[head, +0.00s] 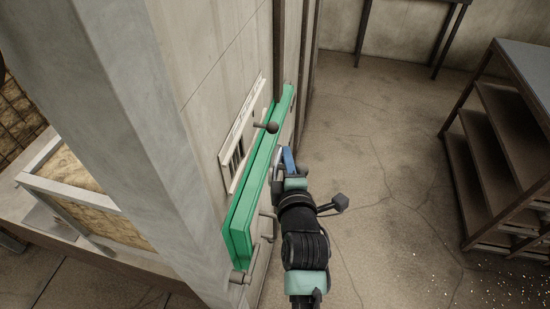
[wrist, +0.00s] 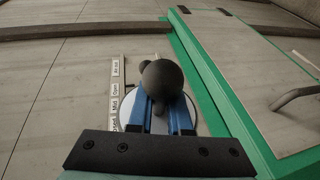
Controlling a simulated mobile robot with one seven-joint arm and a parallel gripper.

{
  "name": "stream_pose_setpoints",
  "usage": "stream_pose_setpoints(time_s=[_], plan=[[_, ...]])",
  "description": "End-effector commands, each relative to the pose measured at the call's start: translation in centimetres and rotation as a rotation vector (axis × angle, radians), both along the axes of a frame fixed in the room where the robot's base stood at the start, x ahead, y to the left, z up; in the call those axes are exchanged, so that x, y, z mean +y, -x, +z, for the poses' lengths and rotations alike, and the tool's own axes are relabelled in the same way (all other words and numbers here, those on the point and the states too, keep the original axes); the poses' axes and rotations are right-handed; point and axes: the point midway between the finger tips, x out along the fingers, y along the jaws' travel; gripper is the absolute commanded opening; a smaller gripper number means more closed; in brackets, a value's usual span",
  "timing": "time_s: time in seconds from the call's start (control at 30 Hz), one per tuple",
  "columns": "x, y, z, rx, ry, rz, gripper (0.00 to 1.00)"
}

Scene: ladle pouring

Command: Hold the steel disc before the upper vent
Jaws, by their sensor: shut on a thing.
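My gripper (head: 285,158), with blue fingers, is in front of the wall, to the right of the green-edged door in the head view. In the wrist view my gripper (wrist: 163,115) is shut on a dark ball-ended handle. The pale round steel disc (wrist: 197,118) shows behind the fingers, mostly hidden by them. In the head view only a pale sliver of the disc (head: 277,162) shows, nearly edge-on. A vent (head: 237,157) with dark slots in a pale frame is on the wall, partly hidden by the green-edged door. I cannot tell whether it is the upper one.
The green-edged door (head: 240,235) stands out from the wall; its handle also shows in the wrist view (wrist: 296,96). A dark knob (head: 272,127) juts out near the vent. A labelled strip (wrist: 116,90) lies left of the disc. Shelves (head: 505,150) stand right; the floor between is clear.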

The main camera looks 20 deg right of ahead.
Motion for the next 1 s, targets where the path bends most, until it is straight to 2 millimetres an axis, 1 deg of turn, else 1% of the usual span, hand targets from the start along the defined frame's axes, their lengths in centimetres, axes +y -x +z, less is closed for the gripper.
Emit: stream_pose_setpoints(time_s=[0.03,0.7,0.8,1.0], plan=[[-0.5,0.3,-0.1,-0.006,0.001,-0.003,0.0],[-6.0,3.9,-0.1,-0.007,0.002,-0.001,0.0],[-6.4,4.3,0.1,-0.006,0.003,0.0,0.0],[-6.6,4.5,0.3,-0.005,0.003,0.002,0.0]])
